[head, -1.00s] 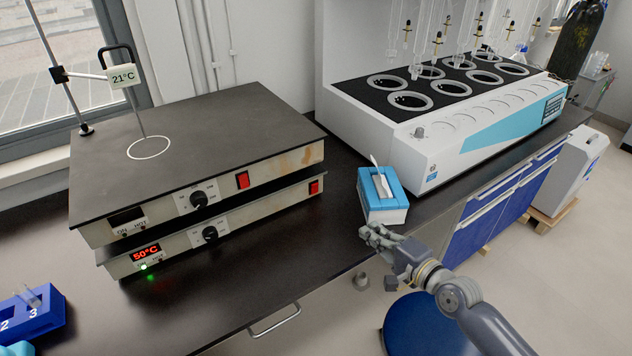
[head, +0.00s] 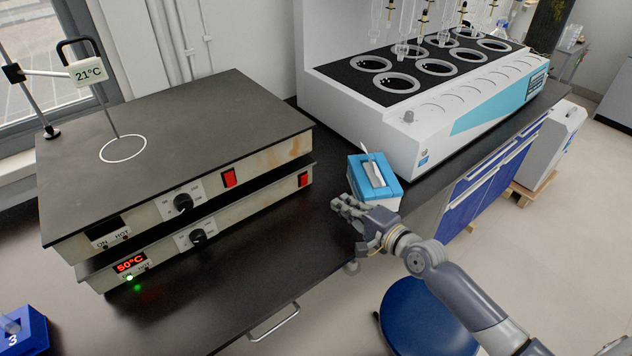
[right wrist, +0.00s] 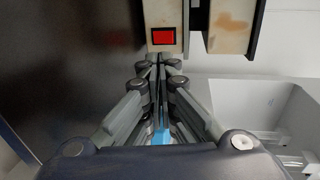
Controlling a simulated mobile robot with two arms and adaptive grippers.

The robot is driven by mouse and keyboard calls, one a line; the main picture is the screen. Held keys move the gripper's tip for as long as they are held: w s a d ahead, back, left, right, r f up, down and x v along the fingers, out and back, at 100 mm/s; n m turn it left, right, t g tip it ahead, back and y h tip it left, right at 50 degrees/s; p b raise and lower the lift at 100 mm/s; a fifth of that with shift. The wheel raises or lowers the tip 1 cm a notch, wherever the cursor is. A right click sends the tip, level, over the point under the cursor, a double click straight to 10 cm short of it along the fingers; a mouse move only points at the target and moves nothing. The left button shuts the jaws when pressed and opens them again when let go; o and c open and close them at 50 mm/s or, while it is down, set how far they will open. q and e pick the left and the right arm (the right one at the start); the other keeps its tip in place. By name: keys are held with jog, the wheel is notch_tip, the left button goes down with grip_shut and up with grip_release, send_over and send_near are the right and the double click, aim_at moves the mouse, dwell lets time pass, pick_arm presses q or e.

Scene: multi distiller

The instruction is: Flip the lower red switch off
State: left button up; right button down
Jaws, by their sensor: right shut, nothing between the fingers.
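The lower red switch (head: 303,180) is on the right end of the lower hot plate's front panel (head: 262,202). That lower plate shows 50°C with a green light lit. In the right wrist view, a red switch (right wrist: 163,37) on a pale panel sits just beyond the fingertips. My right gripper (head: 338,203) is shut and empty, in front of and to the right of the lower switch, apart from it. It also shows in the right wrist view (right wrist: 158,62). The upper hot plate (head: 180,140) has its own red switch (head: 229,177). My left gripper is not in view.
A blue tissue box (head: 390,188) stands close behind my right gripper. A white multi-place heater (head: 440,120) with glassware is at the back right. A blue rack (head: 22,335) is at the lower left. The black bench is clear before the hot plates.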

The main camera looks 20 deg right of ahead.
send_near(307, 175)
jog(key=shift+w+d+f, duration=0.1)
jog(key=shift+w+f, duration=0.05)
jog(key=shift+f, duration=0.45)
jog(key=shift+w+d+f, duration=0.1)
jog(key=shift+f, duration=0.45)
jog(key=x, duration=0.5)
jog(key=shift+r, duration=0.35)
jog(key=shift+w+a, duration=0.25)
jog(key=shift+w, duration=0.35)
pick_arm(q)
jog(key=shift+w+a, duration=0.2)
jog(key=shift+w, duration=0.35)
pick_arm(e)
jog(key=shift+r, duration=0.1)
jog(key=shift+w+a+r, duration=0.15)
jog(key=shift+w+r, duration=0.15)
jog(key=shift+w, duration=0.1)
jog(key=shift+f, duration=0.2)
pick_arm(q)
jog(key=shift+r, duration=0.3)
pick_arm(e)
jog(key=shift+s, duration=0.1)
